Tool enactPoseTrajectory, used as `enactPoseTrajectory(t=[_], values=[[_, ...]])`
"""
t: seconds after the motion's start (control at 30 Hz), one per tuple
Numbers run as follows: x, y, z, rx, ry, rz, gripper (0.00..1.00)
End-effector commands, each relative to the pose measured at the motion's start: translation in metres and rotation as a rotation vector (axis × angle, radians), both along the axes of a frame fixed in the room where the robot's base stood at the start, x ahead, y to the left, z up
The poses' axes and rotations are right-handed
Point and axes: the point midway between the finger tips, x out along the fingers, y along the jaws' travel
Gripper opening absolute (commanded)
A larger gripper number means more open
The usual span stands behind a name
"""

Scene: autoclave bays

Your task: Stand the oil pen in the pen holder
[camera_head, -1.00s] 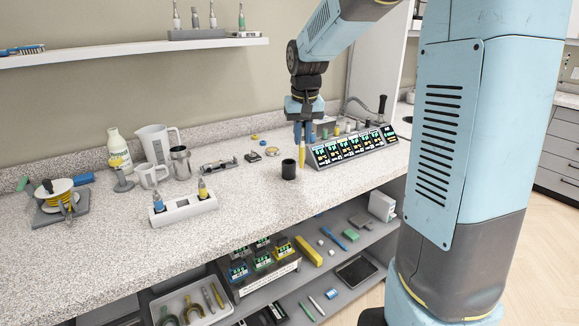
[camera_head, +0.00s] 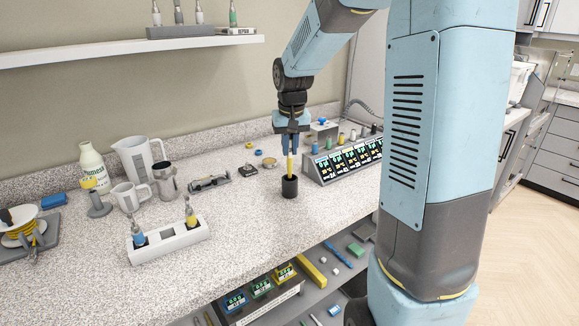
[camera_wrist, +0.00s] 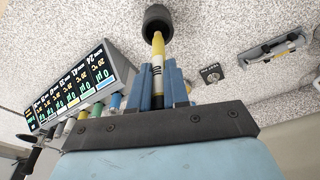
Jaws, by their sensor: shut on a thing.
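The oil pen (camera_head: 290,164) is a slim yellow stick held upright, pointing down. It also shows in the wrist view (camera_wrist: 158,66), with dark print on a pale band. My gripper (camera_head: 290,151) is shut on its upper part; in the wrist view the blue fingers (camera_wrist: 163,88) flank it. The pen holder (camera_head: 289,188) is a small black round cup standing on the speckled counter, directly below the pen. In the wrist view the pen's tip overlaps the mouth of the cup (camera_wrist: 157,14). I cannot tell how far the tip is inside.
A row of small display units (camera_head: 345,160) stands close on the right. A white two-slot rack (camera_head: 168,243) with bottles is at the front left. The counter in front of the cup is clear.

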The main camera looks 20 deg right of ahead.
Motion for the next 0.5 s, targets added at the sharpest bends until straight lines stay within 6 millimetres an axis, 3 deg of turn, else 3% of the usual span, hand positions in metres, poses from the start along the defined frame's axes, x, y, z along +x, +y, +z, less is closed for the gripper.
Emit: enactPoseTrajectory(t=[0.5], values=[[0.0,0.001,-0.049,0.001,0.0,0.002,0.0]])
